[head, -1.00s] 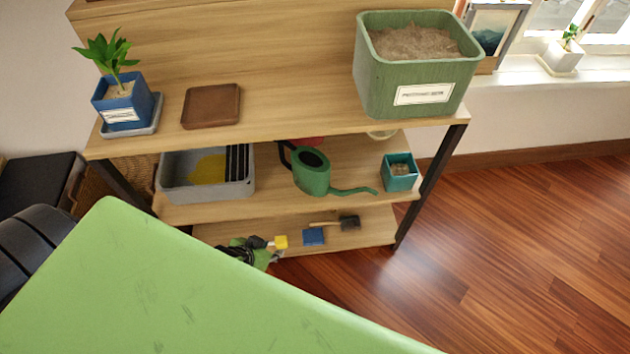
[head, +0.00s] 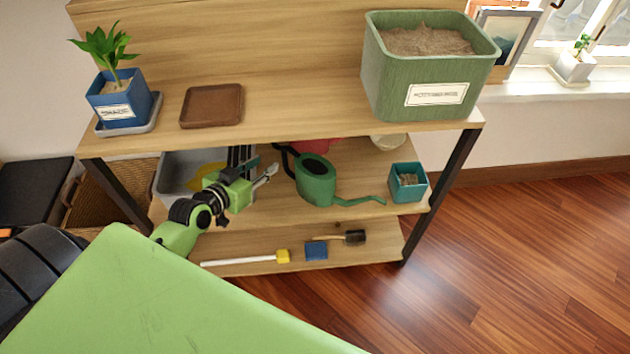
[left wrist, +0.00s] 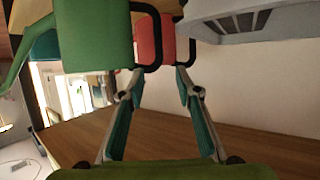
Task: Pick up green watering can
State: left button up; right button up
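The green watering can (head: 316,182) stands on the middle shelf, its dark handle on the left and its spout pointing right. My left gripper (head: 268,172) is just left of the handle at shelf height. In the left wrist view, my left gripper (left wrist: 160,73) is open, with its two fingers apart and nothing clearly held. The green can (left wrist: 95,35) shows there at upper left, its black handle close to the fingertips. I cannot tell whether they touch. My right gripper is not in view.
A grey tray (head: 172,180) is left of the can, partly behind my arm. A red object (head: 318,145) is behind it, and a teal pot (head: 408,182) stands right. The upper shelf (head: 290,100) hangs above. Tools lie on the lower shelf (head: 345,252).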

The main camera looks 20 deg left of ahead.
aim_at(283, 156)
pick_arm(q)
jog(key=x, duration=0.2)
jog(key=b+x, duration=0.1)
jog(key=x, duration=0.4)
jog(key=shift+w+d+f+b, duration=0.1)
jog(key=shift+w+f+b, duration=0.05)
jog(key=shift+f+b, duration=0.2)
jog(key=x, duration=0.2)
jog(key=b+x, duration=0.1)
jog(key=x, duration=0.1)
jog(key=shift+f, duration=0.4)
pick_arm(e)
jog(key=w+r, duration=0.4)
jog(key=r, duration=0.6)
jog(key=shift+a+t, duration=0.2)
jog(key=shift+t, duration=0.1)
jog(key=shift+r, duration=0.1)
pick_arm(q)
grip_shut()
jog(key=shift+w+r, duration=0.1)
jog(key=shift+r, duration=0.1)
